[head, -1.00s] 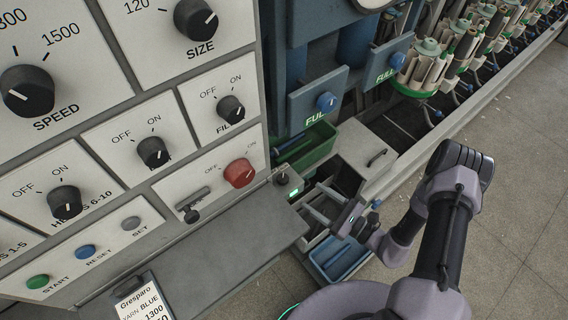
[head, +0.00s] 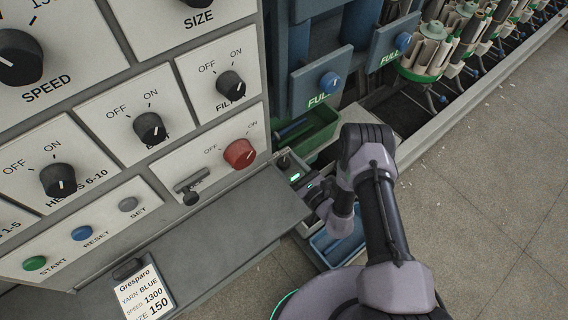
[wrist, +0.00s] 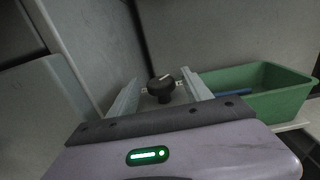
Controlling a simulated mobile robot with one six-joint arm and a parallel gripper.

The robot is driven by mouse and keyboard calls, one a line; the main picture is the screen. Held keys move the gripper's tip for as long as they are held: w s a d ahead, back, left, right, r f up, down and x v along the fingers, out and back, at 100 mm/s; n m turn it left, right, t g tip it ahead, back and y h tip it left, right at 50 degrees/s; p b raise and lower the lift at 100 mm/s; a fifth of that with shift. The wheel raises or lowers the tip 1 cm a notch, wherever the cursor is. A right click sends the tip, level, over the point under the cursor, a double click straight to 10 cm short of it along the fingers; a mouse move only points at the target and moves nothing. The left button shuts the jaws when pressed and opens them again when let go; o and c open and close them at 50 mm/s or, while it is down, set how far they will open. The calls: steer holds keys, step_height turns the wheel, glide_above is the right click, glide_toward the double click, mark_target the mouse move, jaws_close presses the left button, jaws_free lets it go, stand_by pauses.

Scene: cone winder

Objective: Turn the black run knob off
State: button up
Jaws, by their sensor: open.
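The black run knob (wrist: 161,89) stands up from a small plate in the wrist view. Its white pointer mark tilts to the upper right, and small labels beside it are too small to read. My gripper (wrist: 160,77) is open, with one pale finger on each side of the knob in the wrist view. I cannot tell whether either finger touches it.
A green bin (wrist: 262,94) stands to the right in the wrist view. The control panel, with a red knob (head: 240,153) and several black knobs, rises left of the box. A grey ledge (head: 225,222) lies below it. A blue tray (head: 335,245) is partly behind my arm.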

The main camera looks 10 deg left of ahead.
steer(key=shift+w+a, duration=0.45)
steer(key=shift+a, duration=0.05)
steer(key=shift+c, duration=0.2)
